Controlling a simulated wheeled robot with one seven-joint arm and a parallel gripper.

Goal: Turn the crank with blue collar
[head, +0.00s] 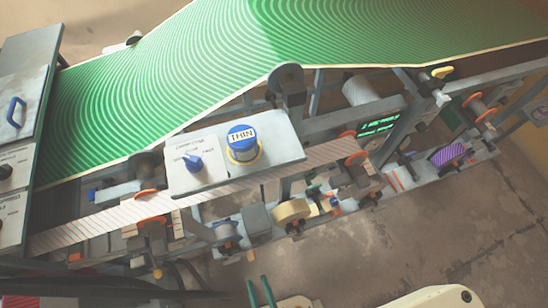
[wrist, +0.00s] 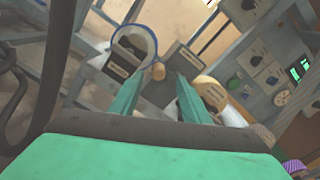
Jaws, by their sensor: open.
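The crank with the blue collar (wrist: 151,41) is at the upper left of the wrist view. It has a dark and pale round face inside a blue rim, and a small tan knob (wrist: 158,71) shows at its lower right. In the head view the blue-collared part (head: 226,232) is at the lower middle of the machine, small and partly hidden. My gripper (wrist: 157,86) has two green fingers, apart and empty. In the wrist view the knob appears between the fingertips; whether they touch it I cannot tell. In the head view my gripper (head: 260,284) is below the machine's front.
A grey block (wrist: 181,58) and a tan roll (wrist: 210,92) are right of the crank. A panel with a blue-capped button (head: 242,138) and a blue knob (head: 192,163) sits above. A green belt (head: 200,70) runs behind. Bare floor (head: 460,220) is at right.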

